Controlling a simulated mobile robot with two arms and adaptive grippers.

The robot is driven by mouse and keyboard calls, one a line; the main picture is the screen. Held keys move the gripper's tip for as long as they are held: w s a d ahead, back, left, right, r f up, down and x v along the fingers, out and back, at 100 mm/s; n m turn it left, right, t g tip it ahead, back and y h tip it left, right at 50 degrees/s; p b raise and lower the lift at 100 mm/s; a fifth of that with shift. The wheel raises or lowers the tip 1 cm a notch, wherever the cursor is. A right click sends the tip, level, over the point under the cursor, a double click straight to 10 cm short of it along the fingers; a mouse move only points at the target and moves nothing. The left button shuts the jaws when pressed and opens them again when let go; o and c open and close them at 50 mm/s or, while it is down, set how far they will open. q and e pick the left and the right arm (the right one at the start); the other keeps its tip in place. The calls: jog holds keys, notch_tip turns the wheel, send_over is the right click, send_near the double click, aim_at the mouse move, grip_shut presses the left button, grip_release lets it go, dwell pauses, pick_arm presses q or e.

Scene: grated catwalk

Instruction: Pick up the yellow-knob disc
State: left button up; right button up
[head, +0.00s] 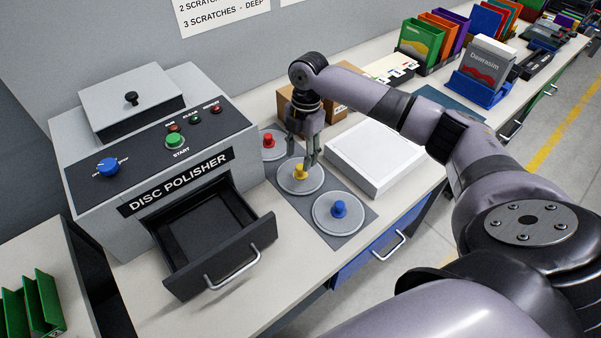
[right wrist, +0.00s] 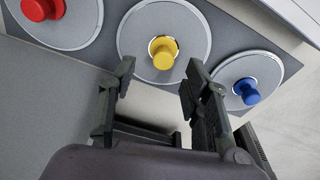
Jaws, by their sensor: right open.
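The yellow-knob disc (head: 312,182) is a grey disc with a yellow knob, lying in the middle of a row on a dark grey mat (head: 345,219). It also shows in the right wrist view (right wrist: 140,45). The red-knob disc (head: 268,155) lies behind it and the blue-knob disc (head: 322,213) in front. My right gripper (head: 306,158) points down just above the yellow knob, open and empty. In the right wrist view its two fingers (right wrist: 158,90) are spread, with the yellow knob beyond their tips and between them. My left gripper is not in view.
The disc polisher (head: 75,185) stands left of the mat with its empty drawer (head: 262,236) pulled out. A white box (head: 375,165) lies close right of the mat. A cardboard box (head: 287,112) is behind my gripper. Bins of coloured folders stand farther back.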

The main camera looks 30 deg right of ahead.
aim_at(301, 166)
jog(key=f, duration=0.2)
jog(key=f+p, duration=0.1)
jog(key=shift+s+a+f, duration=0.15)
jog(key=shift+s+f, duration=0.05)
jog(key=shift+f, duration=0.7)
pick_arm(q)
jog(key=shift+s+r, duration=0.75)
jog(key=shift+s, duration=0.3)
pick_arm(e)
jog(key=shift+c, duration=0.5)
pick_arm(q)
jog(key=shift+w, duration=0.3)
pick_arm(e)
grip_shut()
